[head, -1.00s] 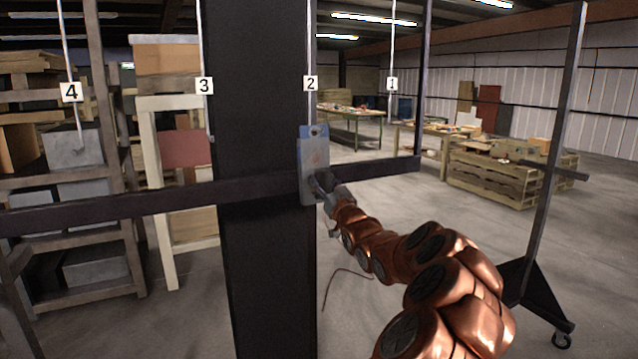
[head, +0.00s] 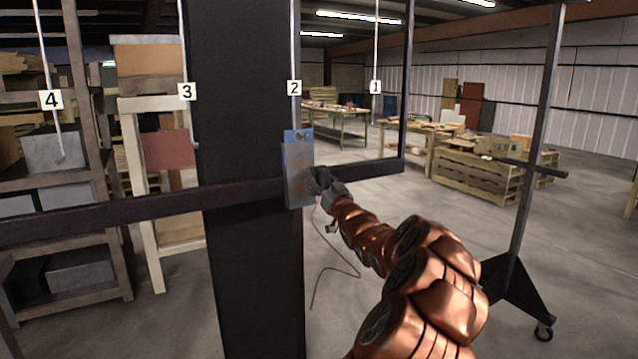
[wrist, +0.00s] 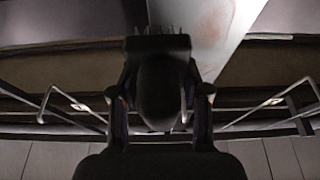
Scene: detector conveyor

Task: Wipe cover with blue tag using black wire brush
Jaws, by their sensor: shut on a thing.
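The cover (head: 299,180) is a flat grey plate with a blue strip at its top and a faint reddish smear. It hangs upright at the rod labelled 2, in front of the dark post. My gripper (head: 322,184) is at the right edge of its face in the head view. In the wrist view, my gripper (wrist: 160,95) is shut on the black wire brush (wrist: 158,44), bristles pointing away from me. The cover (wrist: 212,28) rises just behind and right of the bristles there. I cannot tell whether the bristles touch it.
A dark horizontal bar (head: 150,203) crosses behind the cover, and a wide dark post (head: 245,110) stands behind it. Empty hook rods labelled 3 (head: 187,92) and 4 (head: 50,100) hang left. A wheeled upright frame (head: 535,150) stands right. Open floor lies between.

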